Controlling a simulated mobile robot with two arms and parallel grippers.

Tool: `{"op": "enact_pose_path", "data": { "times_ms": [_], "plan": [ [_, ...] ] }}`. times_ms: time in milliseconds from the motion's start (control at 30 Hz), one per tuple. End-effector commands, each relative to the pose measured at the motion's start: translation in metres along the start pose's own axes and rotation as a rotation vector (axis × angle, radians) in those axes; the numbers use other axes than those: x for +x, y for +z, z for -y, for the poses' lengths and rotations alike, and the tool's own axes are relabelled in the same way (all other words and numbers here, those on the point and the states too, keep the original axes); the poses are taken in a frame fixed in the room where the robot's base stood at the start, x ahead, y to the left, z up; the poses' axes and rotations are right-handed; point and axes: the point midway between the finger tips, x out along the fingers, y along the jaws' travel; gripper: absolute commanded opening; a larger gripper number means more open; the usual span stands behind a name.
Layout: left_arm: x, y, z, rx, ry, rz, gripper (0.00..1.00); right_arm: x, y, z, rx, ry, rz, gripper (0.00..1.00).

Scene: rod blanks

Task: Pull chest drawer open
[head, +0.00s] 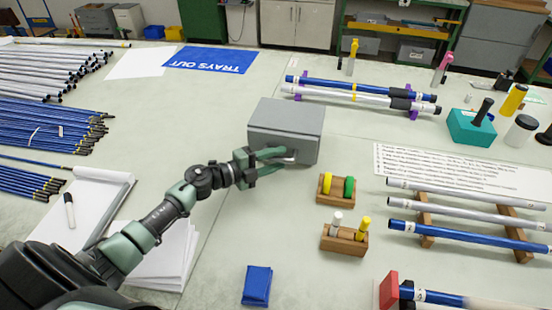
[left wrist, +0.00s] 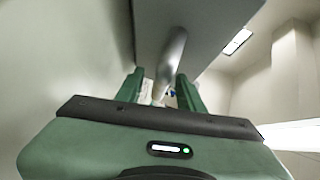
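The chest (head: 285,118) is a small grey box on the table in the middle of the head view. Its drawer appears closed. My left gripper (head: 282,157) is at the chest's lower front, with its green fingers on either side of the metal handle. The left wrist view shows the silver handle (left wrist: 172,58) running between the two fingers (left wrist: 162,88) under the grey chest face. A gap shows between the left finger and the handle, so the fingers look open around it. Whether the right finger touches it I cannot tell. My right gripper is not in view.
A blue packet (head: 257,285) lies near the front. Paper pads (head: 95,205) lie under my left arm. Rods rest on a rack (head: 425,240) at the right.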

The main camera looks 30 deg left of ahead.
Motion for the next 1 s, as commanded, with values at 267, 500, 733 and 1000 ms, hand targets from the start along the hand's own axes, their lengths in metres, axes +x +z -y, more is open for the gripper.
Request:
{"op": "enact_pose_path", "data": {
  "times_ms": [267, 500, 733, 1000],
  "plan": [
    [-0.0002, -0.0001, -0.0001, 0.0, 0.0, 0.0, 0.05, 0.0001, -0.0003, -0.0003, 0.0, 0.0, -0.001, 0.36],
    [-0.0004, -0.0001, -0.0002, 0.0, 0.0, 0.0, 0.0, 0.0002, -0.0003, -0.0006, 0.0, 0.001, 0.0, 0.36],
    [-0.0004, -0.0001, -0.0004, 0.0, 0.001, 0.0, 0.0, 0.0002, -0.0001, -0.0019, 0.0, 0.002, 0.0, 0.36],
    [-0.0005, -0.0001, -0.0005, 0.0, 0.001, 0.0, 0.0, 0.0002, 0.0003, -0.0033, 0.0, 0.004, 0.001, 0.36]
  ]
}}
